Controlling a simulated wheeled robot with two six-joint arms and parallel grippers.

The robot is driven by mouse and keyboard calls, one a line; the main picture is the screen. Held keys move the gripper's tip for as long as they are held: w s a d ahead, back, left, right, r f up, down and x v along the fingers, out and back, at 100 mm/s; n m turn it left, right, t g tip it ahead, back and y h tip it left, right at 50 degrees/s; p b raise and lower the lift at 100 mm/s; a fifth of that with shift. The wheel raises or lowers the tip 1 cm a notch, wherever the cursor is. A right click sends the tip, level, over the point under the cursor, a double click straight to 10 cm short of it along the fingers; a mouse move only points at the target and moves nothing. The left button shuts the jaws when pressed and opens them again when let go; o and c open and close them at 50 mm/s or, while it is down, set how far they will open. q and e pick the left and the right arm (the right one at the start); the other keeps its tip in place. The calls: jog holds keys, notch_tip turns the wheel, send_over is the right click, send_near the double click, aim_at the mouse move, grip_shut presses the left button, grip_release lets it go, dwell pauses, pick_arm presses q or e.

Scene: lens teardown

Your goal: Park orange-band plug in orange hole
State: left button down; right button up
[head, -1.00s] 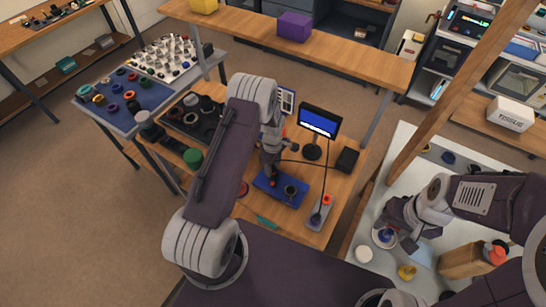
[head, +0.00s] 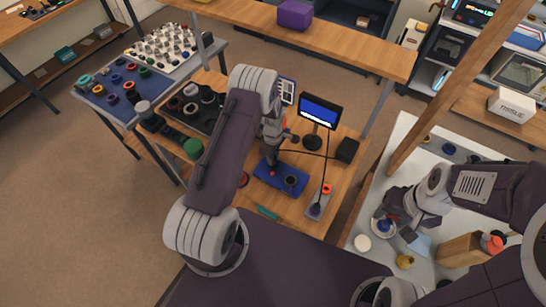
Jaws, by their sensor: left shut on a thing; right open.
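My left gripper (head: 271,161) reaches down over the blue tray (head: 264,182) on the wooden bench. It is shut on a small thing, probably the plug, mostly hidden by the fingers. A small red-orange spot (head: 272,173) shows just under the fingertips, at the tray's left part. A dark round piece (head: 291,180) sits on the tray's right part. I cannot make out an orange-marked hole there. A grey stand (head: 313,210) to the right carries an orange ring (head: 326,189). My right gripper (head: 386,222) is open at a white dish with a blue piece (head: 385,226) on the pale table.
A small monitor (head: 320,111) and a black box (head: 347,150) stand behind the tray, with a cable running to the grey stand. A green cylinder (head: 193,148) and a dark parts tray (head: 205,122) lie left. A white disc (head: 362,243) is near my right gripper.

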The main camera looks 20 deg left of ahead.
pick_arm(q)
jog(key=shift+r+p, duration=0.55)
jog(key=shift+r, duration=0.3)
dwell(0.4)
jog(key=shift+r+p, duration=1.55)
jog(key=shift+r, duration=0.65)
